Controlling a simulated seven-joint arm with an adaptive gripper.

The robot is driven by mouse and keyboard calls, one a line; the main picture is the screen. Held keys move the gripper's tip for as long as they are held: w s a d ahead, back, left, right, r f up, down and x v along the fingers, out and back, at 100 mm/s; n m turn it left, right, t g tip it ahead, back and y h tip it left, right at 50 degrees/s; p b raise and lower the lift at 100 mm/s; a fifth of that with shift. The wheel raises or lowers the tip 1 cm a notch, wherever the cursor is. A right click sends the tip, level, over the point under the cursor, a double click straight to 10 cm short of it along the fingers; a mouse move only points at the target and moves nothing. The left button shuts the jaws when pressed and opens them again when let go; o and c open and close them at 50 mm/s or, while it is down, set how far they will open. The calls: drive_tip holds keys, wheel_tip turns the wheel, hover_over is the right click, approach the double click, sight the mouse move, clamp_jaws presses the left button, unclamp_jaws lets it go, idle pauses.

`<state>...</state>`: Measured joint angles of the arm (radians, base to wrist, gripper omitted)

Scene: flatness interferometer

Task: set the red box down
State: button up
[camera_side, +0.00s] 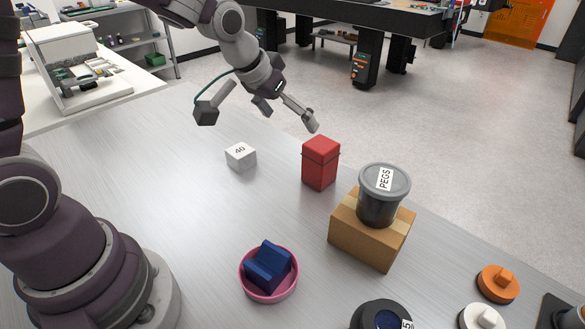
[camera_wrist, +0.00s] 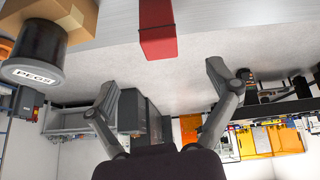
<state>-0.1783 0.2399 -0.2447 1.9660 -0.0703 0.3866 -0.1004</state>
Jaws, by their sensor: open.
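The red box (camera_side: 320,163) stands upright on the metal table (camera_side: 180,190), between a small white block and a cardboard box. A thin line runs around it near its top. My gripper (camera_side: 288,115) is open and empty, up and to the left of the red box in the side view, with one fingertip near the box's top in the picture. In the wrist view the red box (camera_wrist: 158,30) shows at the top, beyond the two spread fingers of my gripper (camera_wrist: 162,82); neither finger appears to touch it.
A white block marked 40 (camera_side: 240,157) lies left of the red box. A grey PEGS tub (camera_side: 382,205) stands on the cardboard box (camera_side: 360,242) to its right. A pink bowl (camera_side: 268,298) holds a blue part. Table around the white block is clear.

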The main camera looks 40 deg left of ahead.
drive_tip(key=s+r, duration=0.2)
drive_tip(key=s, duration=0.6)
drive_tip(key=s+r+m, duration=0.1)
drive_tip(key=s+r, duration=0.2)
drive_tip(key=s, duration=0.5)
drive_tip(key=shift+s+a+g, duration=0.3)
drive_tip(key=shift+a+g, duration=0.1)
